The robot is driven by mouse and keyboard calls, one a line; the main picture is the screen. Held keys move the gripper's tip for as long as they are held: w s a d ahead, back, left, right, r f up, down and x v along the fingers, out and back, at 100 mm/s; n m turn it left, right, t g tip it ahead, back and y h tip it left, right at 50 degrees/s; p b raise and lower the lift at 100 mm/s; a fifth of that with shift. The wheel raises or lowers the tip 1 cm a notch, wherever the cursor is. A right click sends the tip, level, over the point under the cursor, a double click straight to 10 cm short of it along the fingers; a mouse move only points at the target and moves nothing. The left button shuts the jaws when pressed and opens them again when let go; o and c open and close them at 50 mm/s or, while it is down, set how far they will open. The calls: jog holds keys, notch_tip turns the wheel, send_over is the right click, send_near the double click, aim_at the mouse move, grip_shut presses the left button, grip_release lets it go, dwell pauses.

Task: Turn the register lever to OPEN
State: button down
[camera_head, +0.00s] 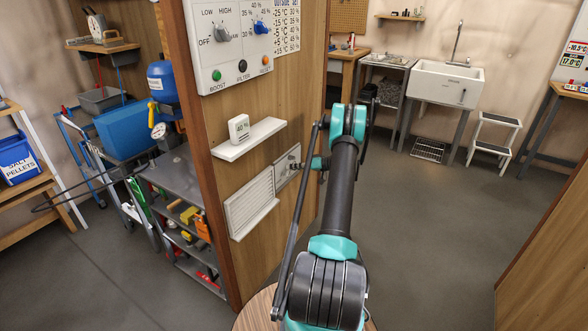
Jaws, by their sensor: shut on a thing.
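The register (250,206) is a white slatted grille low on the wooden wall panel, left of my arm. A grey plate (284,172) sits at its right end, where the register lever (293,163) shows as a small dark piece. My gripper (301,165) reaches left to this plate and is shut on the lever. The fingertips are small and dark here, so the exact grip is hard to see. The lever's angle and any OPEN marking cannot be read.
Above the register are a small white shelf (248,141) with a humidity display (239,128) and a control panel (242,45) with knobs. A cluttered grey cart (176,176) stands left of the panel. Open floor (430,230) lies to the right, before a sink (446,84).

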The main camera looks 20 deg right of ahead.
jog(key=shift+s+r+m, duration=0.1)
jog(key=shift+m, duration=0.3)
jog(key=shift+a+r+y, duration=0.1)
jog(key=shift+y, duration=0.2)
jog(key=c, duration=1.5)
grip_release()
jog(key=shift+c, duration=0.2)
jog(key=shift+s, duration=0.1)
jog(key=v, duration=1.2)
